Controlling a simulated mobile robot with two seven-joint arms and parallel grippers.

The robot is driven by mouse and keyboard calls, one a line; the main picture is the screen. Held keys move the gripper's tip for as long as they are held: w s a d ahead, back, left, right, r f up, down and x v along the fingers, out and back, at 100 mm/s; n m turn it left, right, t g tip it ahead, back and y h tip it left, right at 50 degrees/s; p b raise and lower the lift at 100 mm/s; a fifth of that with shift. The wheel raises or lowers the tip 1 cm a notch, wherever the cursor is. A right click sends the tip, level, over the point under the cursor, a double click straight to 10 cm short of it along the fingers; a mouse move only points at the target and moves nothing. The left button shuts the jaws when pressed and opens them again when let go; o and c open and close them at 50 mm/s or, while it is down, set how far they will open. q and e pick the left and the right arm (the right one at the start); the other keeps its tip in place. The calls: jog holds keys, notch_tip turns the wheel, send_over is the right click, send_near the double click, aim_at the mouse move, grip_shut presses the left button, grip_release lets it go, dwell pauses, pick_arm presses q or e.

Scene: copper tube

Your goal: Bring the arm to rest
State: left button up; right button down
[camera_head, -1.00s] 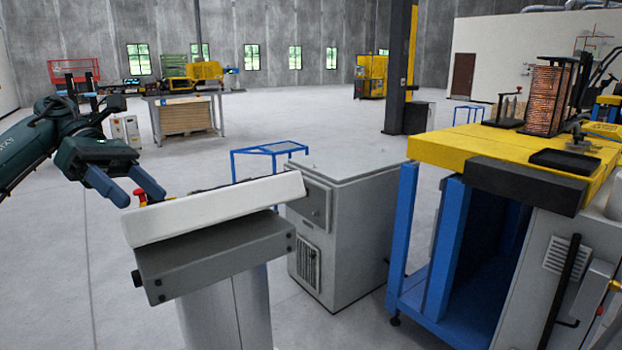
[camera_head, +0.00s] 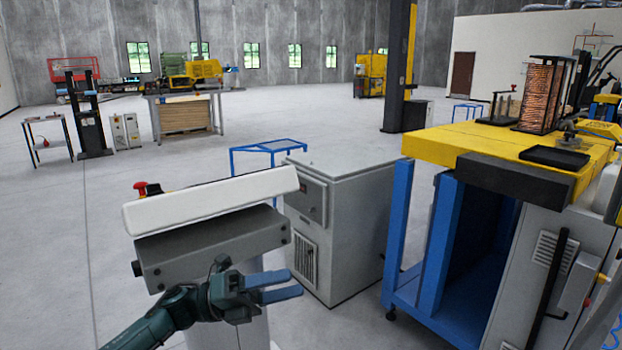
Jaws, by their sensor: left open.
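My left gripper (camera_head: 280,287) shows at the bottom centre of the head view, its arm coming in from the lower left. Its two blue fingers are apart with nothing between them and point to the right. It is in front of the pedestal of a grey control console (camera_head: 210,244), below the console's white slanted top (camera_head: 210,205). Whether it touches the pedestal I cannot tell. My right gripper is not in view.
A red emergency button (camera_head: 140,187) is on the console's far left. A grey cabinet (camera_head: 345,225) stands behind it. At right, a yellow-topped bench (camera_head: 450,147) on blue legs bears a copper tube stack (camera_head: 543,98) and a black tray (camera_head: 554,158).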

pick_arm(q)
jog(key=s+a+f+n+t+y, duration=0.1)
jog(key=s+f+n+t+y, duration=0.3)
jog(key=f+n, duration=0.45)
jog(key=s+a+f+n+t+y, duration=0.1)
jog(key=f+n+t+y, duration=0.4)
jog(key=n, duration=0.6)
jog(key=s+a+f+n+t+y, duration=0.1)
jog(key=s+f+n+t+y, duration=0.2)
jog(key=f+n+t, duration=0.5)
jog(key=s+a+f+n+g+y, duration=0.3)
jog(key=s+f+n+g, duration=0.1)
jog(key=s, duration=0.4)
jog(key=s+a+f+n+g+y, duration=0.3)
jog(key=s+a+f+n+g, duration=0.1)
jog(key=s+f+n, duration=0.2)
jog(key=shift+s+a+f+n+y, duration=0.35)
jog(key=shift+s+n, duration=0.3)
jog(key=shift+s, duration=0.3)
jog(key=shift+d, duration=0.1)
